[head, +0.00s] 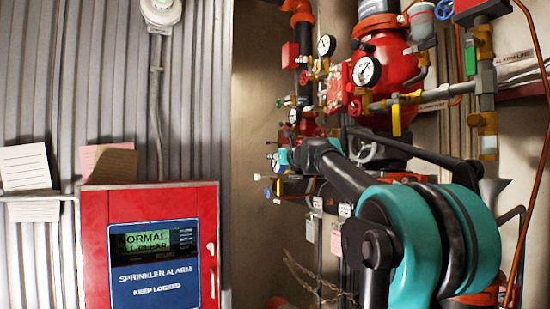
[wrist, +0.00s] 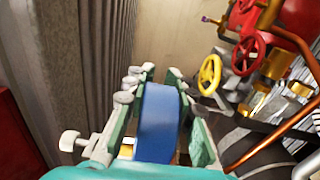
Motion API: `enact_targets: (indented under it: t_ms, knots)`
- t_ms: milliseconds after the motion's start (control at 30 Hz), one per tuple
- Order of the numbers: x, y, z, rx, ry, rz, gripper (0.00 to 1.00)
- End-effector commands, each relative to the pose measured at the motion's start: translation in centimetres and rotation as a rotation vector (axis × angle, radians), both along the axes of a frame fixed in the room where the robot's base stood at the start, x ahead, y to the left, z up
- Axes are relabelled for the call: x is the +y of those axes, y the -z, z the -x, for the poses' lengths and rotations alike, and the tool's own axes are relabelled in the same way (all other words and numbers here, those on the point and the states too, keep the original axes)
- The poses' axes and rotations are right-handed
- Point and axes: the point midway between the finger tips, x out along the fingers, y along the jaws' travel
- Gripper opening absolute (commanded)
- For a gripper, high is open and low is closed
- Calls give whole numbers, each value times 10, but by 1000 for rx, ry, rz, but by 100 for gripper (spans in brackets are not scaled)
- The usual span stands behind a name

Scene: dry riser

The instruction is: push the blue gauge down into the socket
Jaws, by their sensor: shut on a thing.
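The blue gauge (wrist: 158,120) stands between the fingers of my gripper (wrist: 157,82) in the wrist view, seen edge-on as a thick blue disc. The green and grey fingers are closed on its two sides. Small brassy patches show low beside it, and what is under it is hidden. In the head view my gripper (head: 277,163) is small and far off at the end of my arm, left of the red pipework, with the gauge too small to make out surely. I cannot pick out the socket in either view.
A yellow handwheel (wrist: 209,74) and a red handwheel (wrist: 248,55) are right of my gripper in the wrist view. A corrugated wall is close on the left. In the head view a red alarm box (head: 93,240) and white-faced gauges (head: 367,71) flank the arm.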

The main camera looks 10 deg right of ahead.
Motion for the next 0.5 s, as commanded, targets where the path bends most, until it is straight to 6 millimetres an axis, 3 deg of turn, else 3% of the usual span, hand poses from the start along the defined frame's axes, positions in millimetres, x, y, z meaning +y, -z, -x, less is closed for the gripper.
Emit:
enact_targets:
  t_ms: [167, 200, 400, 500]
  knots:
    - [0, 2, 0, 0, 0, 0, 0]
    - [0, 2, 0, 0, 0, 0, 26]
    - [0, 2, 0, 0, 0, 0, 49]
    - [0, 2, 0, 0, 0, 0, 49]
